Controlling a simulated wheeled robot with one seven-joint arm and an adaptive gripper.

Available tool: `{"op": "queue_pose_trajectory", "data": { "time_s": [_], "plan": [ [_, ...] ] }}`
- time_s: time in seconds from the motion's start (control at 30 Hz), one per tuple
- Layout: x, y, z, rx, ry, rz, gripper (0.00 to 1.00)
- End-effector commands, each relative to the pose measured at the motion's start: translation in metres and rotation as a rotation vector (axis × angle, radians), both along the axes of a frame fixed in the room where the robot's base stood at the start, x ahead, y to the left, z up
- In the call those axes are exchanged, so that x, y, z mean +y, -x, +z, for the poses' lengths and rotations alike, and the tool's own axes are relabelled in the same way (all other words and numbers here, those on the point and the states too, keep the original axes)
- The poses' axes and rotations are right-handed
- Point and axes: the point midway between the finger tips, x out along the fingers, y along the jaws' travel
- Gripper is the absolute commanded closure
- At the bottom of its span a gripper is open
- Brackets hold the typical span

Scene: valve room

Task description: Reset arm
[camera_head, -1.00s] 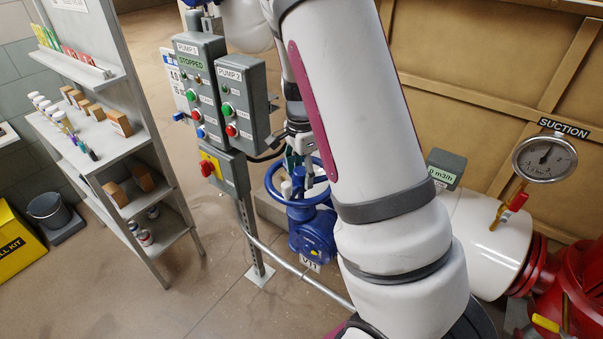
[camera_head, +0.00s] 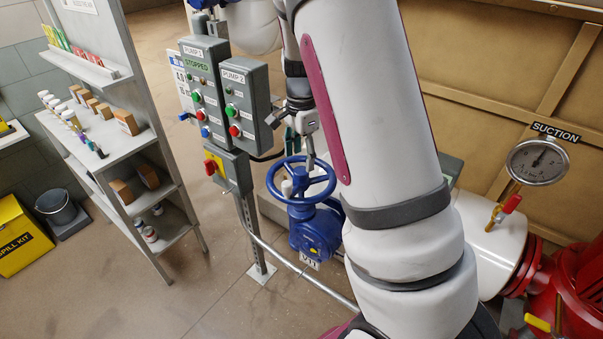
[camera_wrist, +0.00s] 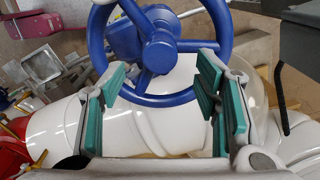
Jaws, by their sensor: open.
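My arm runs across the middle of the head view. My gripper (camera_wrist: 160,100) is open in the wrist view, with teal pads on both fingers and nothing between them but open space. In the head view my gripper (camera_head: 309,150) is small and partly hidden by my arm, close above the blue handwheel (camera_head: 301,196) of the valve tagged V11. The wheel also shows in the wrist view (camera_wrist: 160,52), past the fingertips. I cannot tell whether a finger touches its rim.
The pump control boxes (camera_head: 222,95) stand on a post just left of the wheel. A grey shelf (camera_head: 118,150) with small boxes and bottles is at the left. The suction gauge (camera_head: 537,161) and red pipework (camera_head: 570,290) are at the right. Open floor lies between shelf and post.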

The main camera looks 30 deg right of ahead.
Motion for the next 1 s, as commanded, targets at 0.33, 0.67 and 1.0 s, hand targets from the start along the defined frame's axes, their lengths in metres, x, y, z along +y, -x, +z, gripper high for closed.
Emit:
{"op": "queue_pose_trajectory", "data": {
  "time_s": [0.33, 0.67, 1.0],
  "plan": [
    [0.0, 0.0, 0.001, -0.001, 0.0, 0.414, 0.43],
    [0.0, 0.0, 0.0, -0.001, 0.0, 0.433, 0.43],
    [0.0, 0.0, -0.023, 0.0, -0.001, 0.43, 0.43]
  ]
}}
